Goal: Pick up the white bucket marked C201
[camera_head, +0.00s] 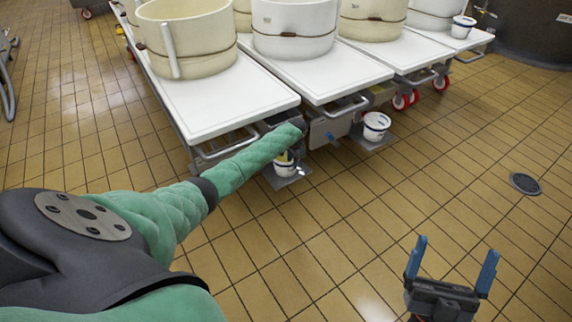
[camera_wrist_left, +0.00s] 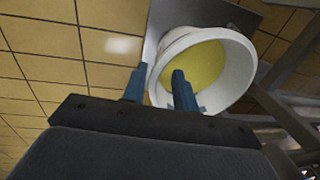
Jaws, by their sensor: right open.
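A white bucket (camera_head: 284,167) stands low on a small metal plate by the cart legs, partly hidden by my left arm in the head view. The left wrist view shows the same white bucket (camera_wrist_left: 238,60) from above with yellow inside. My left gripper (camera_wrist_left: 159,71) is at its near left rim, its blue fingers apart, one by the outer side and one over the opening. I cannot tell whether they touch it. Another white bucket (camera_head: 376,125) stands further right, and a third white bucket (camera_head: 463,27) sits on a far cart. No marking is readable. My right gripper (camera_head: 450,265) is open and empty.
White-topped carts (camera_head: 225,105) carrying large round vats (camera_head: 190,40) stand in a row at the back. Cart legs and rails (camera_wrist_left: 285,115) are close to the right of the bucket. The tiled floor at right is clear apart from a round drain (camera_head: 525,184).

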